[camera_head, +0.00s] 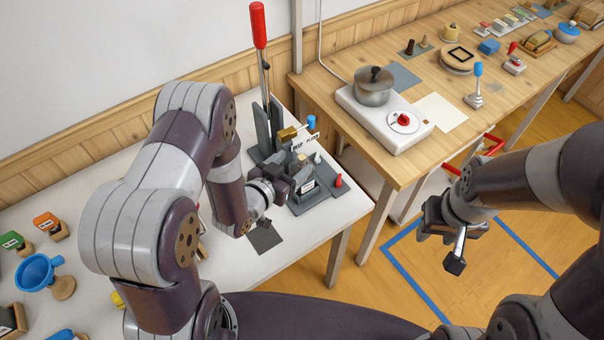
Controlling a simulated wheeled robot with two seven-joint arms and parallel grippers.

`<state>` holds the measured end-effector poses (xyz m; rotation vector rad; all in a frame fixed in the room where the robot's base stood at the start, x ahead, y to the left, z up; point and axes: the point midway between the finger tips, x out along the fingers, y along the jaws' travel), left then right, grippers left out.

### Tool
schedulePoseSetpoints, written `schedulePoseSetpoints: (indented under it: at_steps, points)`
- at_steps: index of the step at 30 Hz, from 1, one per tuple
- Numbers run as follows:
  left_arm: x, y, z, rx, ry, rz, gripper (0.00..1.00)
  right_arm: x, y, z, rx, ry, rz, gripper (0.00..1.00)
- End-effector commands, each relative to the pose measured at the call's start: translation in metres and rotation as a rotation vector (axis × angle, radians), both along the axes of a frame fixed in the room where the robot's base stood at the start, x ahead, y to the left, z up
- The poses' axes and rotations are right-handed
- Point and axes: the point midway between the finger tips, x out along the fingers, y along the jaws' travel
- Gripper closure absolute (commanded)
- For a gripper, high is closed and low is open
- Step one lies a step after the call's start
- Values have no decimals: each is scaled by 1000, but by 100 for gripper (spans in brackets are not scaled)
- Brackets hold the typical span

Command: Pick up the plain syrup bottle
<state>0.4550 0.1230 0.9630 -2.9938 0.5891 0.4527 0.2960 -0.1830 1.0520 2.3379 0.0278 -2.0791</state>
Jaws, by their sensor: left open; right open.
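I cannot make out a plain syrup bottle for certain. A grey press with a tall red-handled lever (258,28) stands on the white table. A small dark item with a pale label (307,187) shows at the press base, partly behind my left gripper; I cannot tell what it is. My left gripper (286,205) is open in front of the press, and no held object shows. My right gripper (440,246) is open and empty over the floor, to the right of the white table. My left arm hides much of the white table.
A blue funnel (38,270) and an orange block (47,223) are at the left. A dark square (265,238) lies near the white table's front edge. On the wooden table are a pot (373,88) on a white hotplate (361,118) and several small items.

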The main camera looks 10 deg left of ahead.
Motion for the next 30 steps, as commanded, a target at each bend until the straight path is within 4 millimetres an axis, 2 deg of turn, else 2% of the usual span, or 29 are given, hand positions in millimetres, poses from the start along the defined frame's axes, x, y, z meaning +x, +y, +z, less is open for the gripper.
schedulePoseSetpoints:
  at_steps: [3,6,14,17,18,21,30]
  points:
    - [18,-15,-3,1,1,-5,30,0,0,11,0,0,0,57]
    - [32,-19,-10,0,1,-3,30,0,0,11,0,0,0,57]
    - [37,-20,-12,0,1,0,30,0,0,10,0,0,0,57]
    - [37,-20,-12,0,1,0,60,0,0,10,0,0,0,57]
    - [37,-20,-12,0,1,0,73,0,0,10,0,0,0,57]
    - [37,-20,-12,0,2,-1,100,0,0,10,0,0,0,57]
    - [35,-20,-15,2,8,-2,100,0,0,10,0,0,0,57]
